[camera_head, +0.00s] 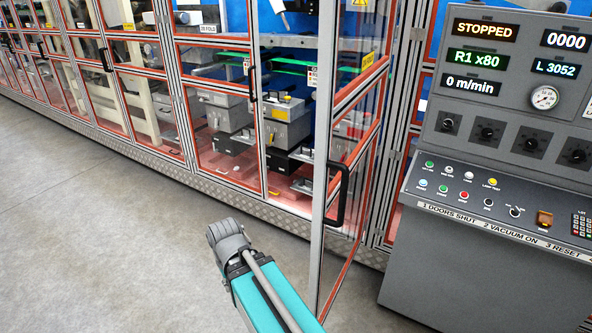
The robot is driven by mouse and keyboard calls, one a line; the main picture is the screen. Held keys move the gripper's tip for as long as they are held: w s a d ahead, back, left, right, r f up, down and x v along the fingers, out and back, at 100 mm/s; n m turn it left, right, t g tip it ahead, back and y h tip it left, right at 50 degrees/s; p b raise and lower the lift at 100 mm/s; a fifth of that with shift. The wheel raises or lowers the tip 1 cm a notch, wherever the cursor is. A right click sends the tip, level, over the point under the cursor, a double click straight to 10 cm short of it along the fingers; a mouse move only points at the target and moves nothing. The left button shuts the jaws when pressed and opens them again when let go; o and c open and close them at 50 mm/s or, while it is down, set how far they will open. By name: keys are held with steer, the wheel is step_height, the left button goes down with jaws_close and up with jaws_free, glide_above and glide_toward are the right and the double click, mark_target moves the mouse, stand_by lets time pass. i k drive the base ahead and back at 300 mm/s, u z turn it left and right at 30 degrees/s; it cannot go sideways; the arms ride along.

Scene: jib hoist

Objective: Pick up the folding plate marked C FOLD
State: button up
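I cannot make out a plate marked C FOLD in this view. Grey blocks (287,124) with a small yellow tag sit inside the machine, behind the frame and clear panels, and their markings are too small to read. More grey blocks (228,113) stand to their left, with dark blocks (281,161) below. A teal arm link, which appears to be mine, rises from the bottom edge and ends in a grey ribbed part outside the machine. No gripper fingers show.
A framed door (322,205) with a black handle (341,195) stands swung out from the machine. A grey control console (480,245) reading STOPPED stands at the right. A long row of closed panels (142,98) runs left. The concrete floor (90,230) at left is clear.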

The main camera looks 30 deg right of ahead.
mark_target(306, 153)
steer(key=z, duration=0.05)
steer(key=i, duration=2.4)
steer(key=z, duration=1.6)
